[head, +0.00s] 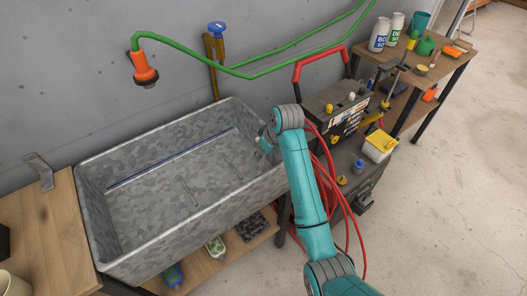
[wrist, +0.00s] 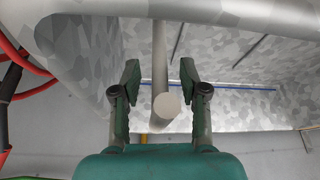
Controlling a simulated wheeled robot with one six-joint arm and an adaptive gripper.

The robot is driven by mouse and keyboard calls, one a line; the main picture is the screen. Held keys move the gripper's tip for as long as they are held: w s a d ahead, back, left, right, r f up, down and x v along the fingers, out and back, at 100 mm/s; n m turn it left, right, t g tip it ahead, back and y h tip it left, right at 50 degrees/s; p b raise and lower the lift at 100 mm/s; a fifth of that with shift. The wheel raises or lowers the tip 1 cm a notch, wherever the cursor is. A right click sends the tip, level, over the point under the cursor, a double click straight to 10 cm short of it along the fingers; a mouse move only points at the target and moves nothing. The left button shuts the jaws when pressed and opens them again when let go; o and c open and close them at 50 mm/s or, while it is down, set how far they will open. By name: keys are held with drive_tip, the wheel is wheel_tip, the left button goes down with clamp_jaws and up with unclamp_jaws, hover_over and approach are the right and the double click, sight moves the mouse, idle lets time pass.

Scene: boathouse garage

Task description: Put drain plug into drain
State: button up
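My gripper (head: 264,146) is at the right end of the grey camouflage-patterned metal basin (head: 160,262), by its rim. In the wrist view my gripper (wrist: 160,80) has its two green fingers spread apart. A pale grey rod with a round end (wrist: 166,106) shows between the fingers, with gaps on both sides. I cannot tell whether it is the drain plug or a fixed part of the basin. The basin also shows behind the fingers in the wrist view (wrist: 235,110). I cannot make out a drain opening in either view.
A green hose with an orange nozzle (head: 145,68) hangs above the basin. A black battery box (head: 335,110) with red cables stands to the right, near a yellow-lidded tub (head: 379,145). A wooden bench (head: 45,235) adjoins on the left. The floor at right is clear.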

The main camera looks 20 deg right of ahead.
drive_tip(key=v, duration=0.7)
drive_tip(key=shift+s+r, duration=0.1)
drive_tip(key=shift+r, duration=0.15)
drive_tip(key=shift+s, duration=0.1)
idle(0.7)
